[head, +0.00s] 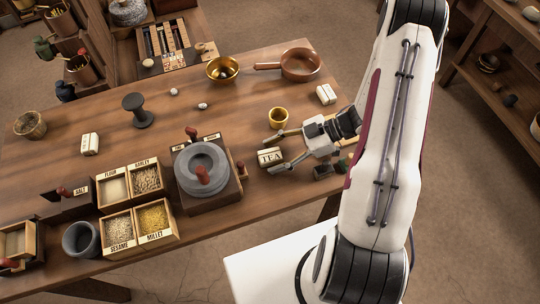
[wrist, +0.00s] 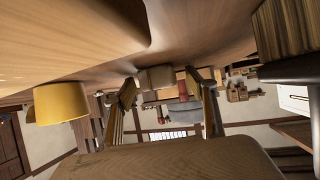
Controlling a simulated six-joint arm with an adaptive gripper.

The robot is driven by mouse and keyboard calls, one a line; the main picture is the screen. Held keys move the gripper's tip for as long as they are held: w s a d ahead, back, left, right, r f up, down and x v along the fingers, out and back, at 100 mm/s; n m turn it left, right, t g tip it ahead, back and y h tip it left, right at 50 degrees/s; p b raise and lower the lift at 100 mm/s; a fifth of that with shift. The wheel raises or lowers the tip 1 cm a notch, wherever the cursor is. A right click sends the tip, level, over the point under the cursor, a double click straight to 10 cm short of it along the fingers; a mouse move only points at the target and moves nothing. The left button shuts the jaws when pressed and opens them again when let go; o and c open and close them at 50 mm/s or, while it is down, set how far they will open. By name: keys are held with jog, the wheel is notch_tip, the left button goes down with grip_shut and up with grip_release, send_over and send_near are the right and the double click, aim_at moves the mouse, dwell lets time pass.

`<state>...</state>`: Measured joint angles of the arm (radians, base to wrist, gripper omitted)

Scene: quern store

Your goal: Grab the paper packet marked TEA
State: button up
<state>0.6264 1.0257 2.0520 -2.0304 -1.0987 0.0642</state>
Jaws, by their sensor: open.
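The paper packet marked TEA (head: 270,157) is a small cream block lying on the wooden table, right of the stone quern. My gripper (head: 271,155) is open, low over the table, with one finger on the far side of the packet and one on the near side. Whether either finger touches it, I cannot tell. In the wrist view, which looks upside down, the packet (wrist: 157,77) appears as a brownish block ahead, between my two fingertips (wrist: 167,86). Its label is not readable there.
A yellow cup (head: 278,117) stands just beyond my far finger, and shows at left in the wrist view (wrist: 60,102). The stone quern (head: 203,168) is left of the packet. Other pale packets lie at the right (head: 326,94) and left (head: 89,144). Labelled grain boxes (head: 119,232) stand at front left.

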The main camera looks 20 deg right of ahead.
aim_at(275, 154)
dwell(0.5)
jog(key=c, duration=1.2)
jog(key=shift+r, duration=4.95)
